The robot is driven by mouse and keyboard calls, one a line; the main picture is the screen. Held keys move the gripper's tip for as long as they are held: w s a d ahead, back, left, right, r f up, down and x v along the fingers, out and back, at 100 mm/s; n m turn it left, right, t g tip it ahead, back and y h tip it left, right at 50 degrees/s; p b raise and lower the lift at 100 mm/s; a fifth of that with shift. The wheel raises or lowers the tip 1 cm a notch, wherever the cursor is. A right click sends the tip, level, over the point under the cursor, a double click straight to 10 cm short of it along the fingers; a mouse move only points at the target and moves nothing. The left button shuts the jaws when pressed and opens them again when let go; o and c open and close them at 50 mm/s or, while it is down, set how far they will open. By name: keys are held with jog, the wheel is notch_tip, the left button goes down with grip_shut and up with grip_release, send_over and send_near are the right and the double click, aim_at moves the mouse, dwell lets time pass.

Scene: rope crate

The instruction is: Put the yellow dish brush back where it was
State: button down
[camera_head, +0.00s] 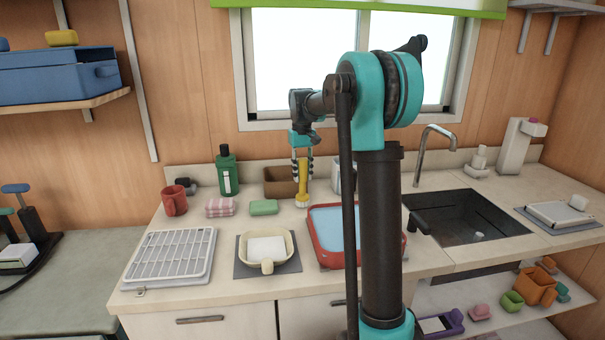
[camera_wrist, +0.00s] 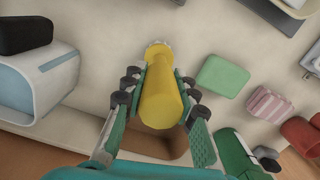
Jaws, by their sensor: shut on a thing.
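The yellow dish brush (camera_head: 302,196) is upright in my gripper (camera_head: 302,177), just in front of the brown box (camera_head: 280,185) at the back of the counter. In the wrist view the brush (camera_wrist: 162,95) lies between the two fingers of my gripper (camera_wrist: 160,96), which are shut on its handle. Its pale bristle end points away from the camera, near the countertop. I cannot tell whether it touches the counter. The brown box (camera_wrist: 150,146) shows partly behind the fingers in the wrist view.
A green soap block (camera_head: 264,207), a pink striped cloth (camera_head: 220,207), a red mug (camera_head: 174,200) and a green bottle (camera_head: 227,172) stand to the left. A red-rimmed blue tray (camera_head: 317,247) lies in front. The sink (camera_head: 470,205) is at right. Bare counter surrounds the brush's lower end.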

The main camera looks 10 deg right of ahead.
jog(key=shift+f, duration=0.5)
jog(key=c, duration=1.1)
grip_release()
jog(key=r, duration=1.2)
jog(key=shift+w, duration=0.35)
